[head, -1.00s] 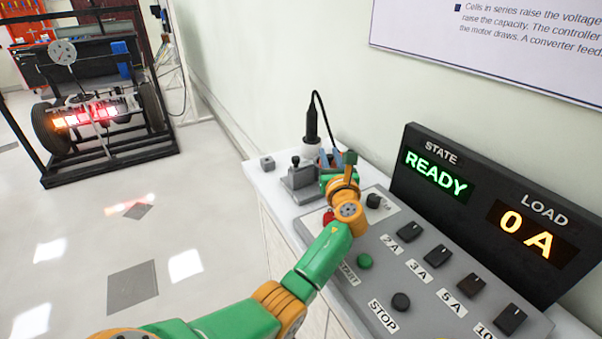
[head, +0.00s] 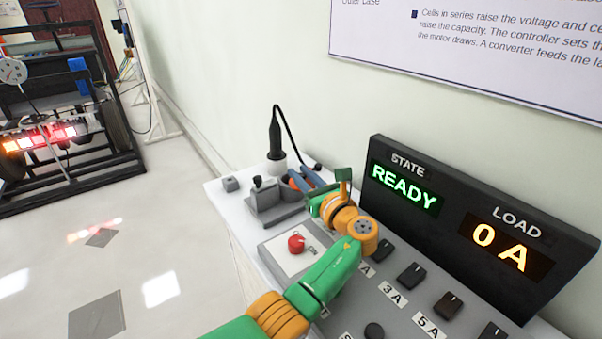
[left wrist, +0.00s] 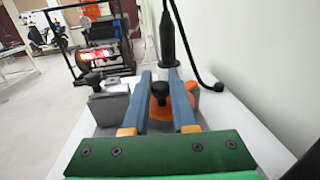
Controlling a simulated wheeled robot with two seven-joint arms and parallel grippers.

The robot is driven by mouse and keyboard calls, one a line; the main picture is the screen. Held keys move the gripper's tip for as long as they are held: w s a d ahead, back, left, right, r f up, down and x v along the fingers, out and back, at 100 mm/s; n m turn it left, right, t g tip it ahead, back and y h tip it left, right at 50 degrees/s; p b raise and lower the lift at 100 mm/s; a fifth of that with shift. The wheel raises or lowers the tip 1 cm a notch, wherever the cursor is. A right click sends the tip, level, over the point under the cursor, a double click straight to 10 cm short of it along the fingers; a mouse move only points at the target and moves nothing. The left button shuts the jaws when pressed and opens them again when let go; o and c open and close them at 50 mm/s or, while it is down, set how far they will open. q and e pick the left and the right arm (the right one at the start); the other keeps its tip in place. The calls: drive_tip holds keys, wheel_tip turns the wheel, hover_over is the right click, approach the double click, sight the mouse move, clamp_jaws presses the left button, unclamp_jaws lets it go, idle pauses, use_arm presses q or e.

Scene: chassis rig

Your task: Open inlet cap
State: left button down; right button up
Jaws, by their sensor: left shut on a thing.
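An orange round piece (left wrist: 188,92) with a black knob (left wrist: 159,94) sits on the bench; it looks like the inlet cap, though I cannot be certain. In the left wrist view my left gripper (left wrist: 159,74) has its two blue fingers on either side of this knob, shut on it. In the head view the orange piece (head: 293,184) shows only partly beside the blue fingers of my left gripper (head: 304,179). What lies under the orange piece is hidden. My right gripper is not in view.
A grey block with a black knob (head: 268,205) stands just left of the gripper. A black plug (head: 275,138) with a cable stands behind. The panel has a red knob (head: 297,243) and several black switches. The display (head: 480,215) reads READY and 0 A.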

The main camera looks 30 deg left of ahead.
use_arm(q)
drive_tip(key=shift+f, duration=0.15)
drive_tip(key=c, duration=0.7)
unclamp_jaws()
drive_tip(key=shift+a, duration=0.1)
drive_tip(key=v, duration=0.7)
